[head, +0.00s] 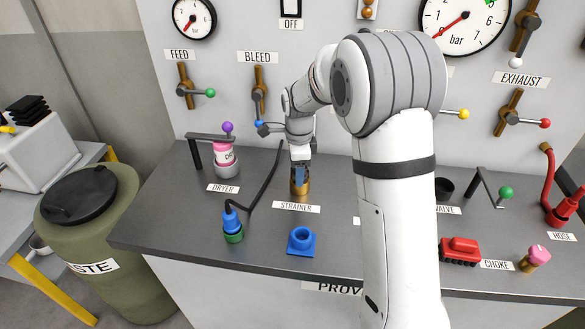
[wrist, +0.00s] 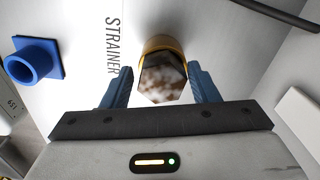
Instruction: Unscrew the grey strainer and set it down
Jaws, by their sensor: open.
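The strainer (wrist: 163,80) shows in the wrist view as a mottled grey-brown hexagonal head. It sits in a brass-coloured round fitting (wrist: 163,43), beside the STRAINER label. The fitting also shows in the head view (head: 300,190) on the dark bench top. My gripper (head: 299,171) points down over it. In the wrist view, my gripper (wrist: 160,76) is open, with one blue finger on each side of the hexagonal head. Gaps show between the fingers and the head. In the head view the fingers hide the head.
A blue square-based socket (head: 301,241) stands in front on the bench. A blue-and-green fitting with a black hose (head: 232,227) stands left of it. The pink-and-white dryer (head: 225,158) is at the back left. Bare bench top (head: 165,215) lies at the left.

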